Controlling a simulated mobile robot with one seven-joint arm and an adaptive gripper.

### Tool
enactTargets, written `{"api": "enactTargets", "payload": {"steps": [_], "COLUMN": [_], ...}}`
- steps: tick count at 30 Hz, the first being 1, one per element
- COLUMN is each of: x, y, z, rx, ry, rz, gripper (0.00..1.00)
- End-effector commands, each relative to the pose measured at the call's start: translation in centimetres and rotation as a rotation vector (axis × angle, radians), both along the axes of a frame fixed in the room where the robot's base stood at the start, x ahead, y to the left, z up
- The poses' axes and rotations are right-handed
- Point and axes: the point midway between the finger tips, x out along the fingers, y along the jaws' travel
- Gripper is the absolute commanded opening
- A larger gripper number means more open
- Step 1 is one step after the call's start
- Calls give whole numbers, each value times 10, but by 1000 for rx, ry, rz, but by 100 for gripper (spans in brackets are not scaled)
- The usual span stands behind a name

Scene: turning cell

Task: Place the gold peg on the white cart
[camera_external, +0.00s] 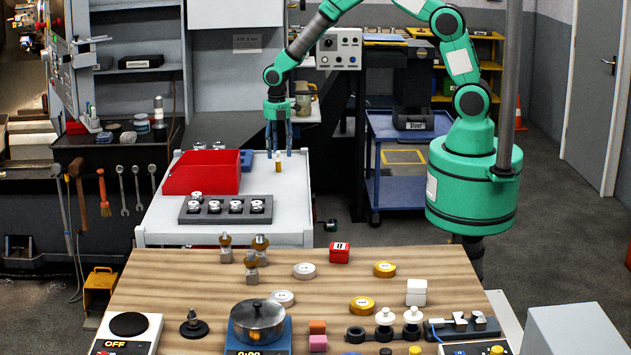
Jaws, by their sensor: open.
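The gold peg (278,166) is small and upright, with a pale upper part, and appears to stand on the top of the white cart (160,220). It is on the bare part of the cart, to the right of the red bin. Whether a finger touches the peg cannot be told at this size.
On the cart, a red bin (202,180) and a dark block with several silver-and-black pieces (218,217) stand left of my gripper. A wooden table (190,280) in front holds a pot (257,321), a red box (340,252) and several discs. A blue trolley (405,190) stands to the right.

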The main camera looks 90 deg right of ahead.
Motion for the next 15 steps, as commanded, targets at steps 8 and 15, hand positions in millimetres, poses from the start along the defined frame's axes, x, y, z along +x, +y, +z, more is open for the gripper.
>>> {"api": "enactTargets", "payload": {"steps": [8, 15], "x": [1, 0], "y": [0, 0], "z": [43, 81], "rx": [-1, 0], "ry": [-3, -1], "rz": [0, 0], "gripper": [53, 53]}}
